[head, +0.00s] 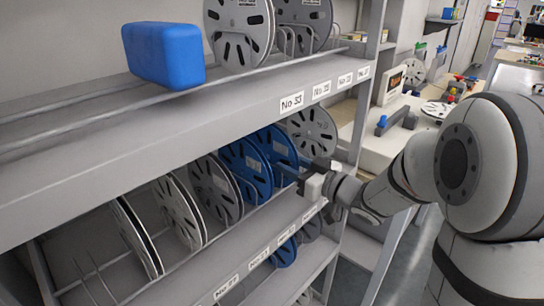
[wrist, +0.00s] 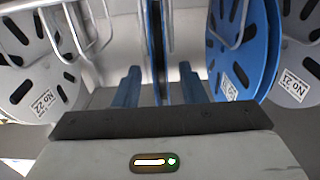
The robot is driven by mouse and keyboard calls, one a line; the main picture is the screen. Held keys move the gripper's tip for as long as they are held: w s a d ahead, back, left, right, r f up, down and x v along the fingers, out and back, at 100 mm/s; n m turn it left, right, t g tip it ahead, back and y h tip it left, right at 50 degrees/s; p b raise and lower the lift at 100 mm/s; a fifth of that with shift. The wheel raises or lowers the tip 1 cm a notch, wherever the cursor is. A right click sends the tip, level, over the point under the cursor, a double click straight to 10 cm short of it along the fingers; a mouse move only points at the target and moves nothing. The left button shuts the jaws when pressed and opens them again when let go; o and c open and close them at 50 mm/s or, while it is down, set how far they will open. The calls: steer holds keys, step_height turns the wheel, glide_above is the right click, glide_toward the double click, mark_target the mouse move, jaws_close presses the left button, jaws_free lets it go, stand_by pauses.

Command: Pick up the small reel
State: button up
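Two blue reels stand upright side by side on the middle shelf in the head view, the left one (head: 240,162) and the right one (head: 272,144). In the wrist view one blue reel (wrist: 156,45) is seen edge-on, and another blue reel (wrist: 245,50) stands to its right. My gripper (wrist: 158,86) is open, its two blue fingers either side of the edge-on reel with gaps showing. In the head view my gripper (head: 287,172) is at the front of the right blue reel and partly covers it. I cannot tell which reel is the small one.
Grey reels flank the blue ones: one on the right (head: 313,130), others on the left (head: 213,190). In the wrist view grey reels marked No 22 (wrist: 40,60) and No 21 (wrist: 300,50) stand close. Wire dividers (wrist: 88,28) separate reels. The labelled upper shelf (head: 180,115) overhangs.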

mark_target(272, 156)
steer(key=x, duration=0.3)
steer(key=shift+a, duration=0.15)
steer(key=shift+c, duration=0.3)
jaws_close()
